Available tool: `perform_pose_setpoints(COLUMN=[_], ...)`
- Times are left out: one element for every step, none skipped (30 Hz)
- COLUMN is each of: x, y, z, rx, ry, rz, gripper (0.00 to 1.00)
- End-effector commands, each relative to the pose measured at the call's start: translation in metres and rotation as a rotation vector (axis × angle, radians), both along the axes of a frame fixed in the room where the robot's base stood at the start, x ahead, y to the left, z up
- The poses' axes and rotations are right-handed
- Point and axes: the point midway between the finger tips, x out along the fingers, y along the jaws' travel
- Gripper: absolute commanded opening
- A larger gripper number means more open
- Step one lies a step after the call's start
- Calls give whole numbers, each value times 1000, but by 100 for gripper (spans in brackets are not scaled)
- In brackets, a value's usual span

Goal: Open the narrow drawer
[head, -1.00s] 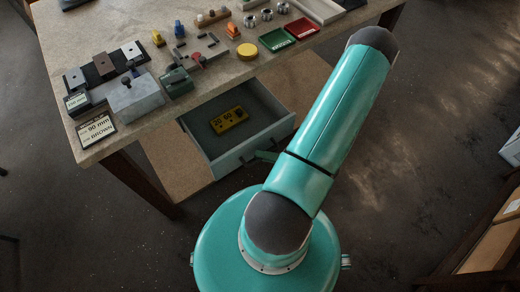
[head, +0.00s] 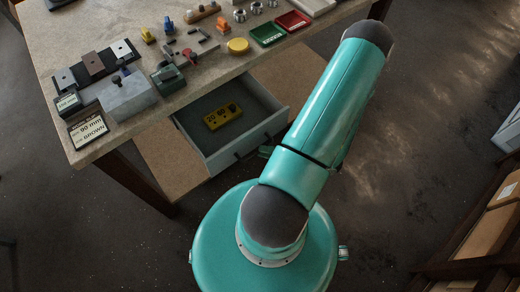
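A grey drawer (head: 222,160) stands pulled out from under the workbench, with its inside open to view. A yellow block (head: 223,116) with dark markings, including "20" and "60", lies in it. Dark handle parts show on the drawer's front. My teal arm reaches up to the right of the drawer and covers the space beside it. A small teal part (head: 265,151), perhaps of my gripper, juts from behind the arm close to the drawer front. The fingers and any contact with the handle are hidden.
The workbench top (head: 215,62) carries a grey block (head: 128,97), a label card (head: 88,128), a green tray (head: 268,34), a red tray (head: 293,20) and several small parts. A wooden shelf (head: 165,160) lies below. Shelving stands at the lower right. Dark floor between is clear.

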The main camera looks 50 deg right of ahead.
Motion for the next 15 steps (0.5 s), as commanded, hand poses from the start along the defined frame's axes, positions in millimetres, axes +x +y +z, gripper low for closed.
perform_pose_setpoints(x=[-9, -15, -23, -29, -35, -43, -49, -55, -62, -67, -72, -78, -82, -85, -89], y=[-6, -9, -14, -17, -20, -25, -28, -31, -35, -38, -40, -44, -46, -48, -50], z=[-2, -3, -4, -5, -6, -7, -8, -9, -10, -11, -12, -12, -13, -13, -14], rx=[-2, -1, -2, -2, -1, -2, -1, -1, -1, -1, -1, -1, -2, -1, 0], ry=[3, 1, 3, 3, 1, 3, 3, 2, 2, 2, 2, 2, 1, 1, 1], rz=[-4, -2, -4, -4, -2, -3, -2, -1, -3, -2, -1, -1, -1, -2, -1], gripper=[33, 33, 33, 33, 33, 33, 33, 33, 33, 33, 33, 33, 33, 33, 33])
